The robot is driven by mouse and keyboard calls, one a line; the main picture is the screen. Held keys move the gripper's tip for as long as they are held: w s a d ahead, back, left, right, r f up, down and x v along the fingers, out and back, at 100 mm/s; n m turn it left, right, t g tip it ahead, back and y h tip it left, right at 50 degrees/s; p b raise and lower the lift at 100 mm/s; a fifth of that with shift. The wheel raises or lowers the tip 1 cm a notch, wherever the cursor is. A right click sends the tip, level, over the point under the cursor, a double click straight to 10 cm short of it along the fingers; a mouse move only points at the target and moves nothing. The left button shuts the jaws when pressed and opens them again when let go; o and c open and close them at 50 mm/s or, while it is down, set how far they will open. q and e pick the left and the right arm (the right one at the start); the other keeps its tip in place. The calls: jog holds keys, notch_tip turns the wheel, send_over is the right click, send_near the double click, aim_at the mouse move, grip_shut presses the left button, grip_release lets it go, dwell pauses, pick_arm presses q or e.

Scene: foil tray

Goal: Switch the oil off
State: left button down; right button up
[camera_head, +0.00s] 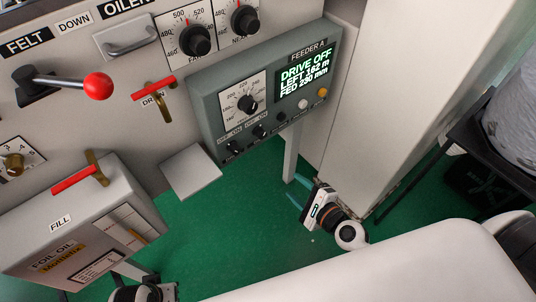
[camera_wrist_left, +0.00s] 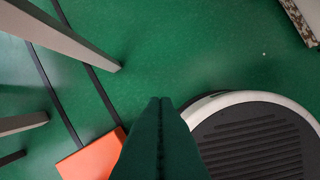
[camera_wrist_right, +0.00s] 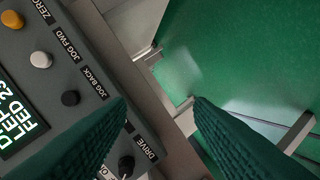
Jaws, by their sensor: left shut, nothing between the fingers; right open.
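The FEEDER A panel (camera_head: 210,97) is a grey box with a lit display (camera_head: 305,72) that reads DRIVE OFF. Two small black OFF-ON switches, a left one (camera_head: 234,148) and a right one (camera_head: 260,132), sit low on its face. Their settings are too small to tell. In the right wrist view a black knob (camera_wrist_right: 126,166) stands by the DRIVE label; a finger hides part of the panel there. My right gripper (camera_head: 296,189) is open and empty, below and right of the panel; its fingers also show close up (camera_wrist_right: 158,102). My left gripper (camera_wrist_left: 160,101) is shut and empty above the floor.
A FOIL OIL box (camera_head: 112,215) with a red FILL handle (camera_head: 73,179) stands lower left. A red DRAIN handle (camera_head: 153,87) and a red-ball lever (camera_head: 98,86) project from the wall. A pale cabinet (camera_head: 385,100) stands right. Green floor (camera_head: 235,235) is open between.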

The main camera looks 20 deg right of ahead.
pick_arm(q)
jog(key=b+v, duration=0.2)
jog(key=v, duration=0.4)
pick_arm(e)
notch_tip(320, 180, up, 10)
jog(key=a+m+t+y, duration=0.1)
jog(key=m+t+y, duration=0.15)
jog(key=m, duration=0.25)
jog(key=p, duration=0.2)
send_near(263, 136)
jog(key=x, duration=0.3)
jog(key=shift+t+h, duration=0.25)
jog(key=p+x, duration=0.1)
jog(key=x, duration=0.3)
jog(key=shift+w+a, duration=0.45)
jog(key=shift+w, duration=0.25)
pick_arm(q)
notch_tip(263, 136, down, 12)
jog(key=shift+w+d, duration=0.25)
jog(key=shift+w, duration=0.05)
jog(key=shift+r, duration=0.1)
pick_arm(e)
jog(key=c, duration=1)
